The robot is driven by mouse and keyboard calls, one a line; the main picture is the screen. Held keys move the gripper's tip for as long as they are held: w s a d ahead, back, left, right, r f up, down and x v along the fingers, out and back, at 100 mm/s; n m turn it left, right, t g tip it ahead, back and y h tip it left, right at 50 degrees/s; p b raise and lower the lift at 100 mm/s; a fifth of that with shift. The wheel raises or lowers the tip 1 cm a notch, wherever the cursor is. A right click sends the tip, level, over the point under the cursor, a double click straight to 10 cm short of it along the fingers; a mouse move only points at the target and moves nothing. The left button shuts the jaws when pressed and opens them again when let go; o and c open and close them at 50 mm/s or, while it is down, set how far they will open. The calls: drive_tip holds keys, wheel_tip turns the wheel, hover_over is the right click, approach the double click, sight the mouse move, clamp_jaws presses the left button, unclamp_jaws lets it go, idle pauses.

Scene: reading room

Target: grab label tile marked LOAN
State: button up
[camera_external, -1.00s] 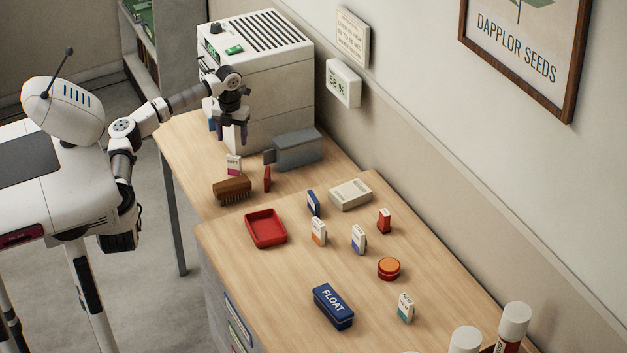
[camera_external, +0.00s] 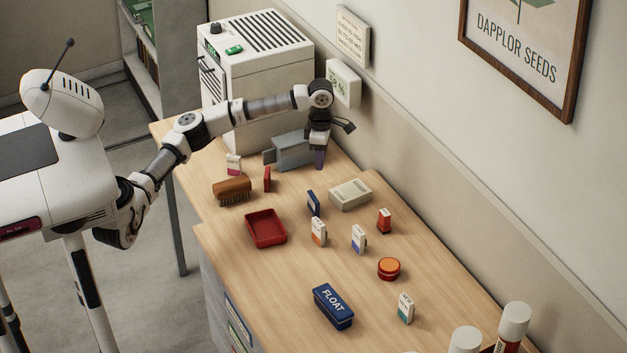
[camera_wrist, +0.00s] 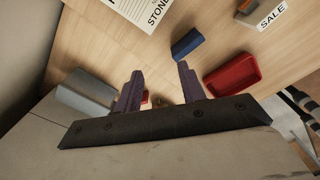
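Several small label tiles stand on the table, and I cannot read LOAN on any of them. In the external view they include a white-and-magenta tile (camera_external: 233,163), a white-and-orange tile (camera_external: 318,231), a white-and-blue tile (camera_external: 358,239), a white-and-teal tile (camera_external: 405,309), a dark blue tile (camera_external: 313,203) and red tiles (camera_external: 267,178) (camera_external: 384,221). In the wrist view, one tile reads SALE (camera_wrist: 271,16). My gripper (camera_external: 319,161) hangs above the table beside the grey metal block. Its fingers (camera_wrist: 160,72) are apart with nothing held between them.
A brush (camera_external: 231,190), red tray (camera_external: 278,239), orange-topped tin (camera_external: 388,268) and blue FLOAT case (camera_external: 333,320) also occupy the table. A large white machine (camera_external: 270,70) stands behind; the wall is close at right.

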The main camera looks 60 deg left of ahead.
drive_tip(key=d+r+m+p, duration=0.15)
drive_tip(key=d+m, duration=0.35)
drive_tip(key=d, duration=0.6)
drive_tip(key=d+r+m+b, duration=0.1)
drive_tip(key=d+r+m, duration=0.35)
drive_tip(key=d, duration=0.75)
drive_tip(key=m+p, duration=0.2)
hover_over(359, 229)
drive_tip(key=shift+n, duration=0.25)
drive_tip(key=f, duration=0.9)
drive_tip(key=shift+d, duration=0.2)
drive_tip(key=shift+s+a+f+p, duration=0.1)
drive_tip(key=shift+f+p, duration=0.6)
drive_tip(key=shift+f, duration=2.4)
clamp_jaws()
